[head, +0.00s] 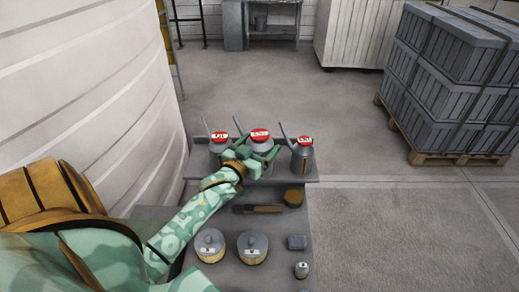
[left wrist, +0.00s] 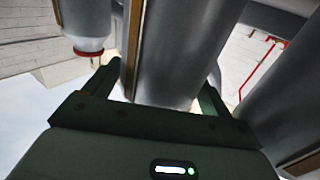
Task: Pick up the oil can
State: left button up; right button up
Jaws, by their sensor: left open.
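Three grey oil cans with red-and-white labelled tops and thin slanted spouts stand in a row on the raised back of a grey bench: a left can (head: 220,143), a middle can (head: 262,141) and a right can (head: 303,158). My left gripper (head: 252,154) is at the middle can, with its green fingers spread on either side of the lower body. In the left wrist view the open fingers (left wrist: 158,92) stand either side of a grey cylindrical can body (left wrist: 185,50). I cannot tell if they touch it. My right gripper is not in view.
The bench's lower level holds two round lidded tins (head: 210,245) (head: 252,247), a dark brush-like tool (head: 258,209), a small yellow-brown tin (head: 293,197), a grey block (head: 297,242) and a small jar (head: 302,270). A large ribbed tank (head: 90,80) stands left; a loaded pallet (head: 450,157) stands right.

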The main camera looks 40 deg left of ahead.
pick_arm(q)
jog(key=shift+w+a, duration=0.1)
jog(key=shift+w, duration=0.35)
jog(key=shift+s, duration=0.1)
jog(key=shift+c, duration=1)
jog(key=shift+r, duration=0.1)
jog(key=c, duration=0.8)
jog(key=shift+c, duration=0.2)
